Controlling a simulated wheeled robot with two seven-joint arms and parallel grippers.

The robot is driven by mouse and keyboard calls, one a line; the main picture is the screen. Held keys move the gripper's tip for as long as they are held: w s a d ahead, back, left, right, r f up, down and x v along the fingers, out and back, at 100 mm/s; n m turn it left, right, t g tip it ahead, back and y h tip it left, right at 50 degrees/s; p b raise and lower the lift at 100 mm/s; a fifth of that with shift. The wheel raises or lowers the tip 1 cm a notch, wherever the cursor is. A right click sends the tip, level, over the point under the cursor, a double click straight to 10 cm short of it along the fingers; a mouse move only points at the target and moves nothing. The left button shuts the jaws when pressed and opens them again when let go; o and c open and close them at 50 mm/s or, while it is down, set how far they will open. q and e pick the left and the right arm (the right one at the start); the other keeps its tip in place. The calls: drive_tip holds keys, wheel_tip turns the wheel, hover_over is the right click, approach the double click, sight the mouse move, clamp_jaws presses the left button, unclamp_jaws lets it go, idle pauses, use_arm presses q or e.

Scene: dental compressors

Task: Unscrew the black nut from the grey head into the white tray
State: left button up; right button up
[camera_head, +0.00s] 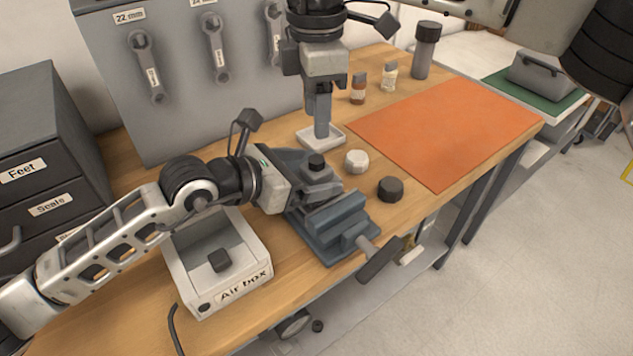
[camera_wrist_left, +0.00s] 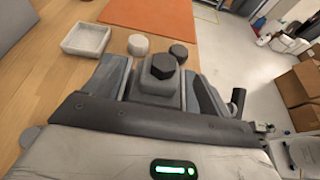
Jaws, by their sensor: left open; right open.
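The black nut (camera_head: 316,160) sits on top of the grey head (camera_head: 318,178), which stands upright at the blue vise (camera_head: 335,225). In the left wrist view the six-sided nut (camera_wrist_left: 163,66) is on the grey head (camera_wrist_left: 157,85). My left gripper (camera_head: 312,186) is open at the head, below the nut. In the wrist view its fingers lie on both sides of the head; contact cannot be told. The white tray (camera_head: 333,133) is behind the vise and looks empty in the wrist view (camera_wrist_left: 86,40). My right gripper (camera_head: 321,132) is open, pointing down over the tray.
A white faceted cap (camera_head: 356,161) and a black round cap (camera_head: 390,189) stand right of the vise. An orange mat (camera_head: 445,130) lies further right. The Air box (camera_head: 220,265) is at front left. Bottles (camera_head: 389,76) and a dark cylinder (camera_head: 425,52) stand behind.

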sight(316, 159)
use_arm(q)
drive_tip(key=shift+x, duration=0.8)
clamp_jaws()
use_arm(e)
drive_tip(key=m, duration=0.3)
drive_tip(key=shift+f+m, duration=0.15)
drive_tip(key=shift+m, duration=0.45)
drive_tip(key=shift+f, duration=3.85)
